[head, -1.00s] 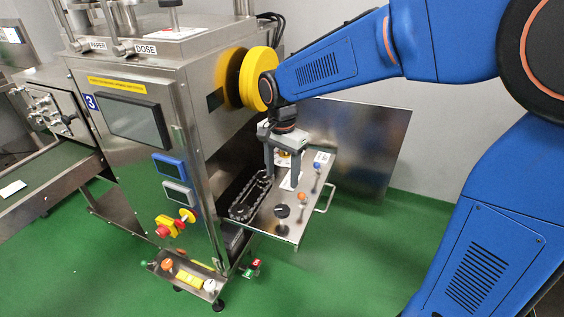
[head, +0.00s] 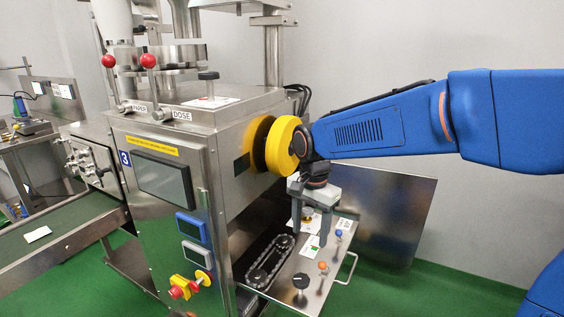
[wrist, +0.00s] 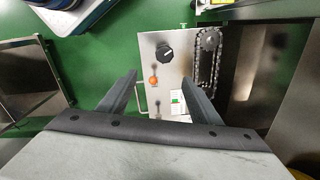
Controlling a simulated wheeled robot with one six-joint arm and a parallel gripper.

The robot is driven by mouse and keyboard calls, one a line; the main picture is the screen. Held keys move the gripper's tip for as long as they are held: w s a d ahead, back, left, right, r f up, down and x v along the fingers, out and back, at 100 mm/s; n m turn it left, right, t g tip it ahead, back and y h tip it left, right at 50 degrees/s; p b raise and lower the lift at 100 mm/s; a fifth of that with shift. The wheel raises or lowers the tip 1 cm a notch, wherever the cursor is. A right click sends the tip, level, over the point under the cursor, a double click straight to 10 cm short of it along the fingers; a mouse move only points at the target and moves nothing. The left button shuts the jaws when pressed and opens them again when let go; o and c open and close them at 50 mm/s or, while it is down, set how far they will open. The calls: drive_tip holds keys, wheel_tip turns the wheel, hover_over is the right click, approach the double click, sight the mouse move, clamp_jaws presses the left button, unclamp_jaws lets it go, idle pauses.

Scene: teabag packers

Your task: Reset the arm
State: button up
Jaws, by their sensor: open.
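My arm reaches in from the right in the head view. My gripper (head: 311,233) points down above the steel side panel (head: 322,292) of the packing machine (head: 160,170). It is open, and nothing shows between its fingers. In the wrist view the two fingers of my gripper (wrist: 160,85) are spread apart. The panel (wrist: 178,68) lies below them with a black knob (wrist: 165,52), an orange button (wrist: 153,80) and a chain loop (wrist: 208,62). The fingers appear apart from the panel, though the exact gap cannot be told.
A yellow disc (head: 287,146) on the machine's side is close to my wrist in the head view. A steel handle (head: 349,268) sticks out at the panel's right edge. A dark sheet (head: 400,215) stands behind it. Green floor (head: 440,290) is open on the right.

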drive_tip(key=s+d+n+t, duration=0.4)
drive_tip(key=s+d+n, duration=0.4)
drive_tip(key=s+d, duration=1.1)
drive_tip(key=s, duration=0.3)
drive_tip(key=shift+d+n+t, duration=0.3)
idle(0.3)
